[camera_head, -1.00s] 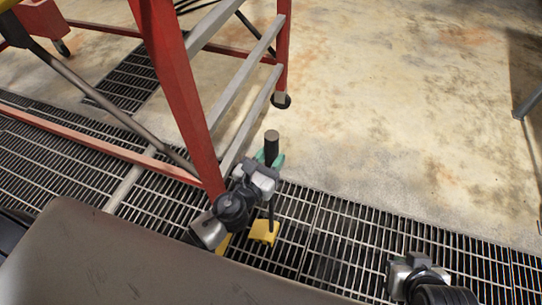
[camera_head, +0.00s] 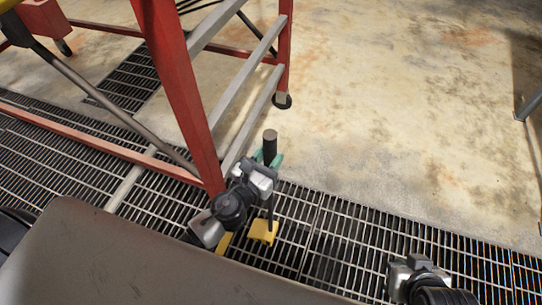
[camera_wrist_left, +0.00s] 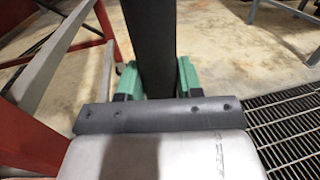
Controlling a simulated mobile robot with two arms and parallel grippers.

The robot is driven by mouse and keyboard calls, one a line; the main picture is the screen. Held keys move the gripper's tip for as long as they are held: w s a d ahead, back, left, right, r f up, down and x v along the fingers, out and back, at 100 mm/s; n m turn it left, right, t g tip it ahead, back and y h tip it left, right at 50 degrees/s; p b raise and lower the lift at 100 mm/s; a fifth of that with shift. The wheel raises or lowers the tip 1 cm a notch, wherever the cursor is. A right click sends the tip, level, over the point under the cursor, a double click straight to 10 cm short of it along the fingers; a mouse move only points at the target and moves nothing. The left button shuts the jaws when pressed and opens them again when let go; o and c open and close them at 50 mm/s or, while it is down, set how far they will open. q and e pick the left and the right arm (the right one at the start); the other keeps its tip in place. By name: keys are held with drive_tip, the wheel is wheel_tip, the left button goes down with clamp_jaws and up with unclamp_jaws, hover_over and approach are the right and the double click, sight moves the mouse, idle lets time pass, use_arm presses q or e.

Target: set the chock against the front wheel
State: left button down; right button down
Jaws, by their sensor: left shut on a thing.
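The chock is a yellow block (camera_head: 262,232) low over the floor grating, with a tall dark handle (camera_head: 270,148) rising from it. My left gripper (camera_head: 268,158) has its green fingers closed around the upper part of the handle. In the left wrist view the dark handle (camera_wrist_left: 152,40) stands between the two green fingers (camera_wrist_left: 158,82). Another bit of yellow (camera_head: 224,243) shows left of the block, partly hidden by my wrist. I cannot tell whether the block touches the grating. The front wheel cannot be made out. My right gripper (camera_head: 408,270) is at the lower right, its fingers hidden.
A red stand (camera_head: 180,90) with grey rungs rises just left of my left gripper. Its far leg ends in a dark round foot (camera_head: 282,101). A small caster (camera_head: 64,47) is at upper left. Concrete floor (camera_head: 410,110) to the right is mostly clear.

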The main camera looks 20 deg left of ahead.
use_arm(q)
drive_tip(key=shift+w+a+r, duration=0.1)
drive_tip(key=shift+a+r, duration=0.25)
drive_tip(key=shift+a, duration=0.1)
use_arm(e)
drive_tip(key=shift+w+a, duration=0.1)
drive_tip(key=shift+w, duration=0.05)
use_arm(q)
drive_tip(key=shift+a, duration=0.7)
use_arm(e)
drive_tip(key=shift+w+r+t, duration=0.15)
drive_tip(key=shift+w+t, duration=0.15)
use_arm(q)
drive_tip(key=shift+a, duration=0.55)
use_arm(e)
drive_tip(key=shift+w+a+r+t, duration=0.2)
drive_tip(key=shift+w+a+t, duration=0.05)
drive_tip(key=shift+w+t, duration=0.05)
use_arm(q)
drive_tip(key=shift+a, duration=0.15)
use_arm(e)
drive_tip(key=shift+w, duration=0.1)
drive_tip(key=shift+d, duration=0.1)
use_arm(q)
drive_tip(key=shift+f+b, duration=0.1)
drive_tip(key=shift+b, duration=0.25)
use_arm(e)
drive_tip(key=shift+w+r, duration=0.1)
drive_tip(key=shift+w, duration=0.15)
